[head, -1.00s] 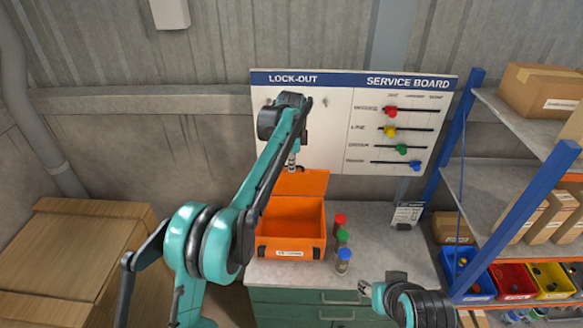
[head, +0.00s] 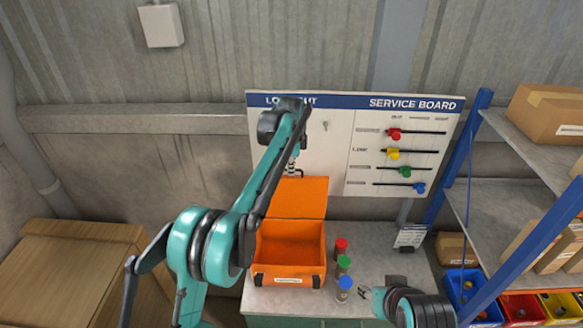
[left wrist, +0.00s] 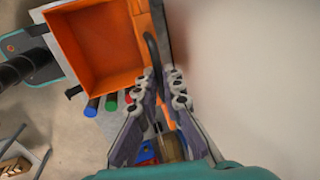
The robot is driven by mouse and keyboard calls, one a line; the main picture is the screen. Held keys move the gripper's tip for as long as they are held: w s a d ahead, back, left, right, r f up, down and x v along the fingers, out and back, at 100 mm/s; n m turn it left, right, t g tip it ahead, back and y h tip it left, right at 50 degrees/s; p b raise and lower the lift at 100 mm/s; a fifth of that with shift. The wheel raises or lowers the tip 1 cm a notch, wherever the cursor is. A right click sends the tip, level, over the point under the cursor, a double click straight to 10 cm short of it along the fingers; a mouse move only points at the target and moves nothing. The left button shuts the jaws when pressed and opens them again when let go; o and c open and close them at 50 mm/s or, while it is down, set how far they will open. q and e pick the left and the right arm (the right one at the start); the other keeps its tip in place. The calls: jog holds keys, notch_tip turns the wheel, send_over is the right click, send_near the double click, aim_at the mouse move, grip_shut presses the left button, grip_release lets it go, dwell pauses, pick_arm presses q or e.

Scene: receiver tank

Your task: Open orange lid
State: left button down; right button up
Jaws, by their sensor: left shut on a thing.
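The orange box (head: 290,275) stands on the worktop, its empty inside showing. Its orange lid (head: 298,197) stands raised at the back edge, open. My left gripper (head: 292,166) is at the lid's top edge, partly hidden behind my arm. In the left wrist view, the left gripper (left wrist: 158,78) is shut at a dark curved handle (left wrist: 151,48) beside the open box (left wrist: 98,45). My right gripper (head: 366,291) is low, right of the box, apart from it; its jaw opening is too small to tell.
Red (head: 341,244), green (head: 343,263) and blue-capped (head: 344,284) containers stand right of the box. The service board (head: 340,150) is behind.

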pick_arm(q)
jog(key=c, duration=1.6)
grip_release()
jog(key=shift+a, duration=0.1)
jog(key=shift+c, duration=0.2)
jog(key=v, duration=1.2)
